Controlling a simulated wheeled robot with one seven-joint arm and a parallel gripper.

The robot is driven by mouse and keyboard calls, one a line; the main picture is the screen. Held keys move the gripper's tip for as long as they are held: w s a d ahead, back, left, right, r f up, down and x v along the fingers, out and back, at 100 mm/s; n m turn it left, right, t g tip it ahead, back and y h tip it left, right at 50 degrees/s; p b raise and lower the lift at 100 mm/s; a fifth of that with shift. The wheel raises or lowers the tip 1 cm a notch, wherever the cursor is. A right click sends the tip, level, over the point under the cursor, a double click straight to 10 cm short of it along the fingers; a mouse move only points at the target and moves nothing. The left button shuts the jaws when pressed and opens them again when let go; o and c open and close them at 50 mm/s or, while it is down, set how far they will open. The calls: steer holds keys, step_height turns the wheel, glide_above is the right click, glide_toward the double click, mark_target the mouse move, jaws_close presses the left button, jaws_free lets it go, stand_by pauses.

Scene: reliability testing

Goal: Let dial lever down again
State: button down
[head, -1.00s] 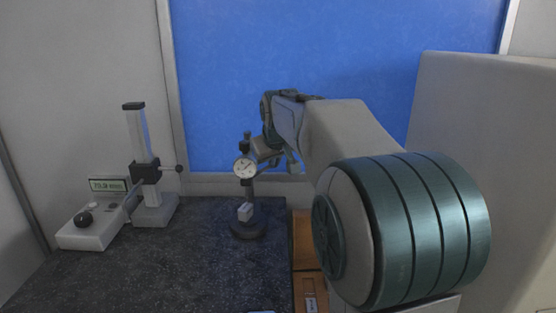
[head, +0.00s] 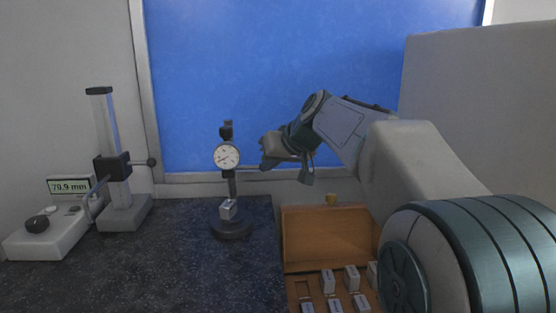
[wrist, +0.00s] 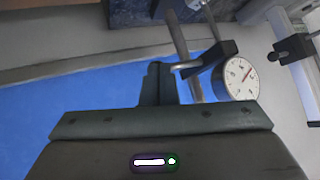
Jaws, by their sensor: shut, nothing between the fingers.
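The dial indicator (head: 227,157) has a round white face and stands upright on a dark round base (head: 231,230). A small grey block (head: 228,209) sits on that base below the dial. My gripper (head: 264,155) is just right of the dial, with a small gap to its face in the head view. Its shut, empty fingers show as a dark upright piece in the wrist view (wrist: 158,84). There, a grey rounded lever (wrist: 188,67) beside the dial face (wrist: 241,77) lies close to the fingertips; I cannot tell whether they touch.
A height gauge (head: 112,165) and a white readout box (head: 45,233) showing 79.9 mm stand left on the dark granite plate (head: 150,280). An open wooden case (head: 328,238) with several grey blocks lies right. A blue panel (head: 230,70) is behind.

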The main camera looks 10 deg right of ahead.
steer(key=shift+a, duration=0.1)
steer(key=shift+r+p, duration=0.7)
steer(key=shift+p, duration=0.05)
steer(key=shift+s+r, duration=0.1)
steer(key=s+f+b+v, duration=0.1)
steer(key=v, duration=1.2)
steer(key=shift+s+d, duration=0.2)
steer(key=shift+d, duration=0.25)
